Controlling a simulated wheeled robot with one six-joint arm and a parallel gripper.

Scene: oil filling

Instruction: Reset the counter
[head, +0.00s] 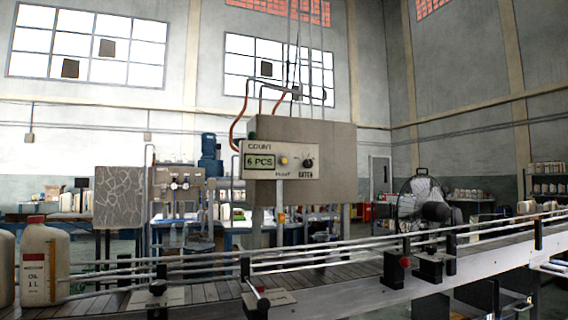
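The counter box (320,165) hangs in the middle of the head view, beige with a control panel on its left face. Its panel is labelled COUNT, and the display (260,161) reads "6 PCS". A small yellow button (283,161) sits right of the display, above a label too small to read surely. My gripper is not in view.
A conveyor (340,298) with metal guide rails crosses the foreground below the box. Oil bottles (43,262) stand on it at the left. A red button (405,262) and black brackets sit along its near side. A fan (420,198) stands behind, at right.

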